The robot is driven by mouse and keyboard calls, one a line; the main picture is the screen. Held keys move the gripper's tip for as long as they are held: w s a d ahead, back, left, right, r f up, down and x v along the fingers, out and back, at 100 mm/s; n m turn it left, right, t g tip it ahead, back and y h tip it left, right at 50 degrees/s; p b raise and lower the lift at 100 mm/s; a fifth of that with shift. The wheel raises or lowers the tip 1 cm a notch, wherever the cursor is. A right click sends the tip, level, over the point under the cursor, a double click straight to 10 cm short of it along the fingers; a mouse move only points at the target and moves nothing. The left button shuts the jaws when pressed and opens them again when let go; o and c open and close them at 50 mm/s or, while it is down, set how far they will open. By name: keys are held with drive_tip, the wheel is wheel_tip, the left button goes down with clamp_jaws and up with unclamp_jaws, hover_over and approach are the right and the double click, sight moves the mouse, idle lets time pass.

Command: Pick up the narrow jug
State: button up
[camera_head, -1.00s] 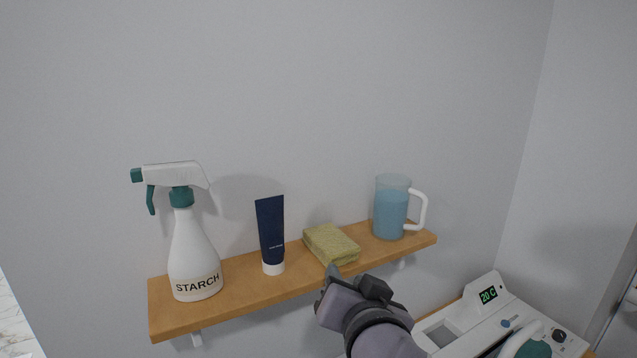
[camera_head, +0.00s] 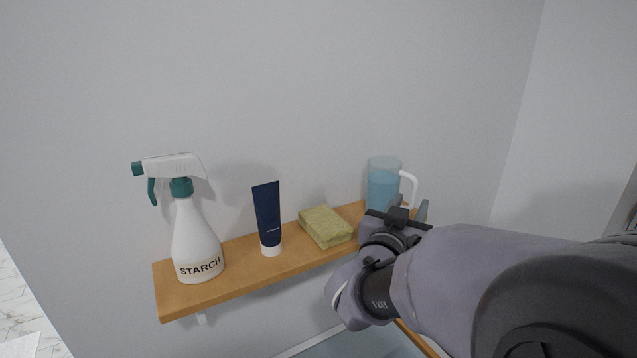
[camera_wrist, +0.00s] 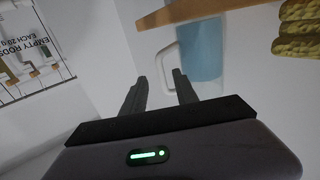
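The narrow jug (camera_head: 383,183) is clear with blue contents and a white handle on its right. It stands upright at the right end of the wooden shelf (camera_head: 240,281). My gripper (camera_head: 408,208) is in front of the jug and hides its lower part in the head view. In the wrist view the jug (camera_wrist: 203,50) appears tilted, with its handle (camera_wrist: 167,62) just beyond the fingertips. My gripper (camera_wrist: 158,85) is open there, with its two fingers apart and nothing between them.
On the shelf, left of the jug, are a yellow-green sponge (camera_head: 326,228), a dark blue tube (camera_head: 268,215) and a white starch spray bottle (camera_head: 195,243). The wall is close behind. A printed sign (camera_wrist: 30,45) shows in the wrist view.

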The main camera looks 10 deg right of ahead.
sight(413, 195)
drive_tip(key=x, duration=0.4)
drive_tip(key=shift+w+d+r, duration=0.1)
drive_tip(key=shift+w+r, duration=0.15)
drive_tip(key=shift+w, duration=0.15)
drive_tip(key=shift+s, duration=0.15)
drive_tip(key=shift+c, duration=0.7)
clamp_jaws()
